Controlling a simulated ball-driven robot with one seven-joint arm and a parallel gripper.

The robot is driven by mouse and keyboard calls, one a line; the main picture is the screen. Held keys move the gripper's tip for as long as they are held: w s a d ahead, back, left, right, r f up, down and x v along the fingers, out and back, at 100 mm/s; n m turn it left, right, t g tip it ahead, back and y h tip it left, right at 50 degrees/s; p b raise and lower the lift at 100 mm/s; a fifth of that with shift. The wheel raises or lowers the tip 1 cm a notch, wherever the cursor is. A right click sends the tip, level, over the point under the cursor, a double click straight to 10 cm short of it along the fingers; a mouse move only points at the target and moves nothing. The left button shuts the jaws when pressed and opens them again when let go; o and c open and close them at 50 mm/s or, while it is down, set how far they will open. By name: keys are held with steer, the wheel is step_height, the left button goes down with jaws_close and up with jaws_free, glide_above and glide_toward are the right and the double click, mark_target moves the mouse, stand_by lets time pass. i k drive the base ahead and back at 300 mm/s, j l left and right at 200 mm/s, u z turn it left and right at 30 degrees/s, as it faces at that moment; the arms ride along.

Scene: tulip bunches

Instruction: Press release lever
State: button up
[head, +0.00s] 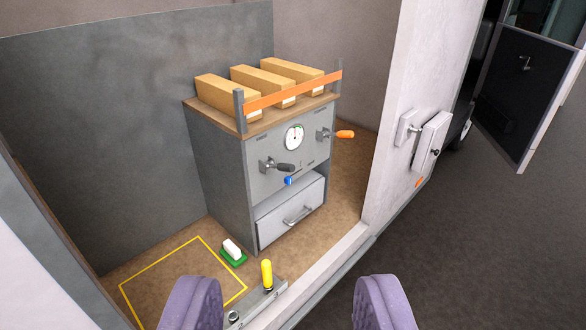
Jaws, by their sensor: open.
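My gripper (287,297) is open and empty, its two purple fingers wide apart at the bottom of the view. No lever is clearly labelled as the release lever. An upright yellow-handled lever (267,273) stands on a metal plate (262,305) at the floor's front edge, seen between the fingers and beyond them. On the grey cabinet's (215,170) front are a black-handled lever (284,167) at left, an orange-handled lever (344,134) at right and a small blue knob (288,180). The left finger hides part of the metal plate.
A round gauge (294,137) and a closed-looking drawer (292,213) are on the cabinet. Three tan boxes (228,96) lie on top behind an orange strap (290,92). A white-and-green block (232,250) sits by a yellow floor outline (160,262). A pale wall (400,90) bounds the right.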

mark_target(283, 167)
steer(key=i+l+u, duration=0.1)
steer(key=i, duration=0.45)
steer(key=i+l, duration=0.15)
steer(key=i, duration=0.4)
steer(key=i+l+u, duration=0.15)
steer(key=i, duration=0.35)
steer(key=i+l, duration=0.15)
steer(key=i, duration=0.4)
steer(key=u, duration=0.05)
